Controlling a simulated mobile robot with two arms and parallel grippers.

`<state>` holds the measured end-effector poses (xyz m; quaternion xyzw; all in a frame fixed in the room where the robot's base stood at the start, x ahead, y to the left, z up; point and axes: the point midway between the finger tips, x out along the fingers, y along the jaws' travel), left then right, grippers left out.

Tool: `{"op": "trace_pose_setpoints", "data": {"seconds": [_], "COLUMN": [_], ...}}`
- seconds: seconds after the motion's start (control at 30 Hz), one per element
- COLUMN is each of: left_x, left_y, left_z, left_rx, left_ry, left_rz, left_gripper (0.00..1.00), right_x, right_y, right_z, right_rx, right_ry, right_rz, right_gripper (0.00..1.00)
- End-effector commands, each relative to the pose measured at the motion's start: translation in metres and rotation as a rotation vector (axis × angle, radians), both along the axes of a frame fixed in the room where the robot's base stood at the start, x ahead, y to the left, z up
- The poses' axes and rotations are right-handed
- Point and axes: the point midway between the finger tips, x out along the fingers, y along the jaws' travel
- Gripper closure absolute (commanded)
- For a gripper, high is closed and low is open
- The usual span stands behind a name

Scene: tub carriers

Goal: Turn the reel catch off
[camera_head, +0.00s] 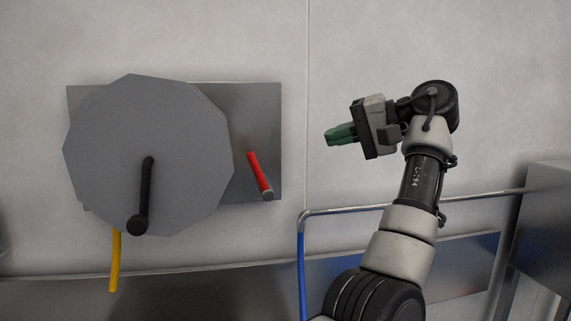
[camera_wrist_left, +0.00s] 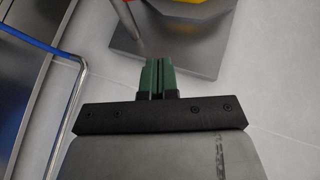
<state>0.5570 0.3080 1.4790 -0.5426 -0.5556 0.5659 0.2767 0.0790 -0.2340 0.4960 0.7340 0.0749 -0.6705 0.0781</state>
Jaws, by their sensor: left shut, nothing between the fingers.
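The reel (camera_head: 150,110) is a grey many-sided disc with a black crank handle (camera_head: 144,195), mounted on a grey wall plate (camera_head: 258,110). The catch, a red lever (camera_head: 259,174), sits on the plate to the right of the disc, slanting from upper left to lower right with a grey lower end. The red lever (camera_wrist_left: 127,17) also shows at the top of the left wrist view. My left gripper (camera_head: 329,138) is to the right of the plate, shut and empty, its green fingers pointing left toward it. It is apart from the lever. My right gripper is not in view.
A yellow hose end (camera_head: 115,265) hangs below the reel. A grey box (camera_head: 545,225) stands at the right. The wall between plate and gripper is clear.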

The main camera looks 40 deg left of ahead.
Motion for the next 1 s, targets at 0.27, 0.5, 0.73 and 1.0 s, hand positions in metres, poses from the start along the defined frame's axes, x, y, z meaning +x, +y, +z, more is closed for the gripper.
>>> {"op": "trace_pose_setpoints", "data": {"seconds": [0.27, 0.5, 0.73, 1.0], "left_x": [-0.011, -0.025, -0.047, -0.058], "left_y": [0.041, 0.09, 0.1, 0.106], "left_z": [-0.013, -0.028, -0.038, -0.043], "left_rx": [-0.001, 0.0, 0.002, 0.003], "left_ry": [0.002, 0.003, 0.002, 0.003], "left_rz": [0.003, 0.003, -0.001, -0.002], "left_gripper": [1.0, 1.0, 1.0, 1.0], "right_x": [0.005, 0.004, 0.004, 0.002], "right_y": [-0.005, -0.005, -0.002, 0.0], "right_z": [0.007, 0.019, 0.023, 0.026], "right_rx": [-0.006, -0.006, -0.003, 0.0], "right_ry": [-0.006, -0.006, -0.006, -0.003], "right_rz": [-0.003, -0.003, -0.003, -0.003], "right_gripper": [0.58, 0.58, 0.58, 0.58]}}
